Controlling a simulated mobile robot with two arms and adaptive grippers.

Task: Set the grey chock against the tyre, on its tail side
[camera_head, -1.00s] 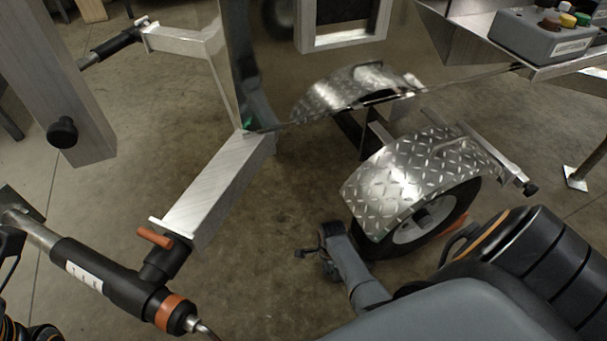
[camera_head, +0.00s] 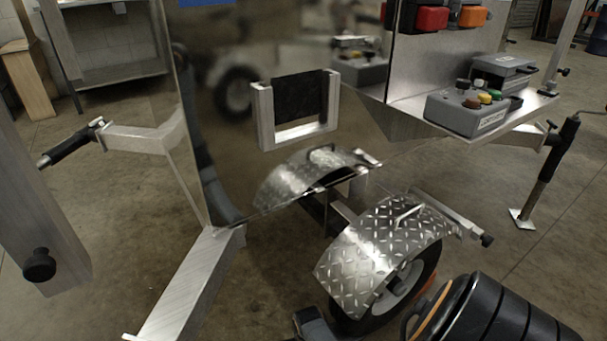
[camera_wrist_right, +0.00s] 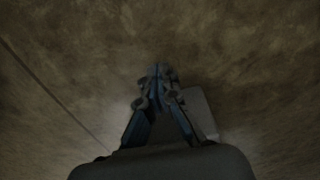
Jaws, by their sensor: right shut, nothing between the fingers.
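The tyre (camera_head: 432,262) stands on the floor under a diamond-plate mudguard (camera_head: 385,245) in the head view, its lower right part hidden by my right arm. In the right wrist view my right gripper (camera_wrist_right: 157,70) is shut and empty, pointing at the floor. A grey flat-sided object (camera_wrist_right: 201,112) shows just right of its fingers, partly hidden behind them. It may be the grey chock, but the dim picture does not settle this. No grey chock can be made out in the head view. My left gripper is not in view.
The trailer's shiny side wall carries a bracket (camera_head: 297,115) with a black insert. A control box (camera_head: 475,108) sits on a ledge at right. An orange piece (camera_head: 428,299) shows beside the tyre. A drawbar beam (camera_head: 188,285) crosses the lower left. Floor beyond the support leg is clear.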

